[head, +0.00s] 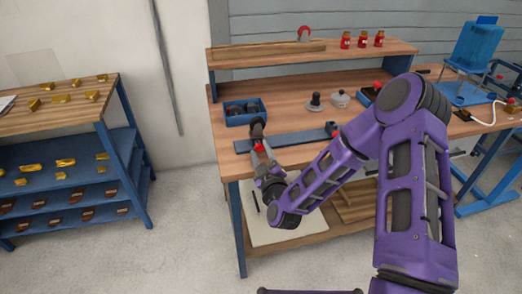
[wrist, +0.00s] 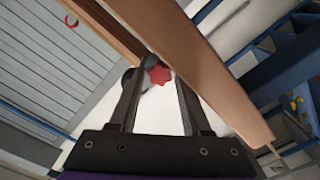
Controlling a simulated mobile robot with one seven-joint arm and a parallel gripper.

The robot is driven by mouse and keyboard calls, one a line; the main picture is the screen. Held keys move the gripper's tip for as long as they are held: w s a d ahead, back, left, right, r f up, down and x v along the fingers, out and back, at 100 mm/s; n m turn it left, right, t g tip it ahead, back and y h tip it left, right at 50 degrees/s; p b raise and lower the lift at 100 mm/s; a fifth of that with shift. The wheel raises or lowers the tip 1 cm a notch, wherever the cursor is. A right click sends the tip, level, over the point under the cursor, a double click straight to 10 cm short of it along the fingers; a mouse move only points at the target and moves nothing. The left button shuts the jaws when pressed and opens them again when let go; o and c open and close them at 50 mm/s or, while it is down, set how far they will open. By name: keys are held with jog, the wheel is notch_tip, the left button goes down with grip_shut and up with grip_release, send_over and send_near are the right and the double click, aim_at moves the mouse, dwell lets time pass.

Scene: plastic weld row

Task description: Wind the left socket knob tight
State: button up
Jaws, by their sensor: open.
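The left socket (head: 257,127) is a dark upright piece at the left end of a flat blue-grey bar on the workbench. Its red knob (head: 259,147) faces my gripper (head: 263,158). In the wrist view the knob is a red star shape (wrist: 158,75) between the tips of my gripper's fingers (wrist: 157,82). The fingers stand apart, with a gap visible on both sides of the knob; contact cannot be made out. A second socket with a red knob (head: 335,132) is at the bar's right end. How tight either knob is cannot be seen.
The blue-grey bar (head: 290,138) lies along the workbench's (head: 285,98) front. A blue bin (head: 245,118) stands behind the left socket. Dark and grey knobbed pieces (head: 315,103) stand farther back. Several red jars (head: 362,39) are on the upper shelf.

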jog(key=shift+c, duration=0.3)
grip_shut()
jog(key=m, duration=0.3)
jog(key=shift+r+m, duration=0.1)
jog(key=shift+m, duration=0.3)
jog(key=m, duration=0.3)
jog(key=shift+m, duration=0.3)
jog(key=m, duration=0.4)
jog(key=shift+d+m, duration=0.1)
jog(key=shift+m, duration=2)
